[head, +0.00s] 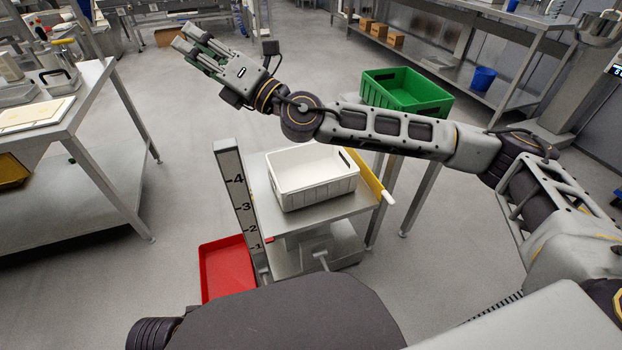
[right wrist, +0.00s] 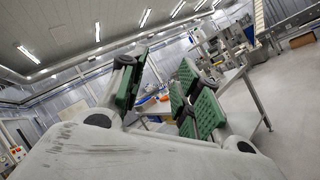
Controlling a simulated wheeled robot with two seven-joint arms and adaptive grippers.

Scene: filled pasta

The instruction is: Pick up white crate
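The white crate (head: 318,194) is an open-topped box that looks empty from the head view. It stands upright on a small steel cart (head: 262,192) in the middle of the picture. My right gripper (head: 187,39) is well above and to the left of the crate, touching nothing. In the right wrist view its green-padded fingers (right wrist: 158,95) stand apart with nothing between them. The crate does not show in the right wrist view. My left gripper is in neither view.
A tall numbered post (head: 237,200) stands at the cart's left edge, and a yellow bar (head: 370,178) runs along its right. A red tray (head: 227,268) lies on the floor. A green crate (head: 406,95) stands behind. A steel table (head: 60,140) is at left.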

